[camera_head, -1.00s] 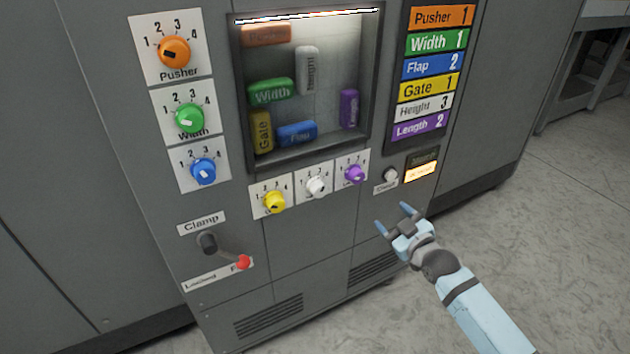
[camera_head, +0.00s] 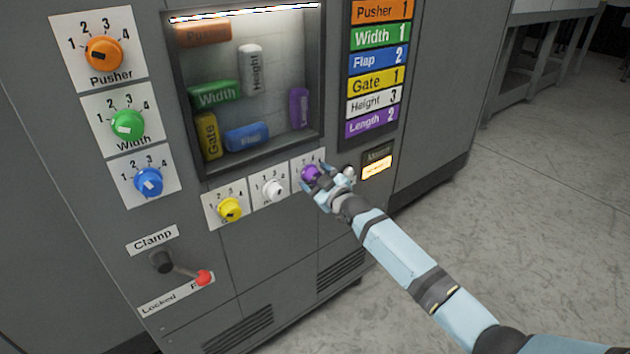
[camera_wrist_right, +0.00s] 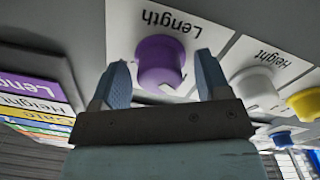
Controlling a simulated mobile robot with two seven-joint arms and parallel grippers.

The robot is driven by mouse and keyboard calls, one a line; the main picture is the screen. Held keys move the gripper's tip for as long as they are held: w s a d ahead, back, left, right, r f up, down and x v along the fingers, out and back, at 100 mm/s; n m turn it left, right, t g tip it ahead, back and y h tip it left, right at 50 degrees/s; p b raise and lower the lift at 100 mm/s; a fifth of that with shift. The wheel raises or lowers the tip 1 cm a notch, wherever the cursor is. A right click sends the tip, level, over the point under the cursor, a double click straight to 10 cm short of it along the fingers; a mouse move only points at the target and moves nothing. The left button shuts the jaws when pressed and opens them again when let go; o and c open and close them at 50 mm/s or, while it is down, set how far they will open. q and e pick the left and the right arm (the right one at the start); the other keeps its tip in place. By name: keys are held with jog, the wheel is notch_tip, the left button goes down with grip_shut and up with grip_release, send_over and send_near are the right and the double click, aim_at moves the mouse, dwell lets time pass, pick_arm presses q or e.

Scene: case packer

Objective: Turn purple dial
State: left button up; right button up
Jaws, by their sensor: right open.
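The purple dial (camera_head: 309,174), on a white plate, sits at the right end of the lower row of dials. In the right wrist view the purple dial (camera_wrist_right: 159,62) shows under the upside-down word "Length". My right gripper (camera_head: 315,183) is at the dial, and its hand covers part of the plate. In the wrist view my right gripper (camera_wrist_right: 160,78) is open, with one finger on each side of the purple dial and visible gaps. The dial's pointer cannot be read. My left gripper is not in view.
The white dial (camera_head: 272,189) and yellow dial (camera_head: 230,209) are left of the purple one. Orange, green and blue dials stand in a column further left. The settings list (camera_head: 375,75) shows Length 2. A clamp lever with a red knob (camera_head: 203,277) is lower left.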

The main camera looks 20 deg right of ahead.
jog(key=shift+w+a, duration=0.15)
jog(key=shift+w, duration=0.15)
jog(key=c, duration=0.6)
jog(key=shift+r, duration=0.1)
jog(key=c, duration=0.3)
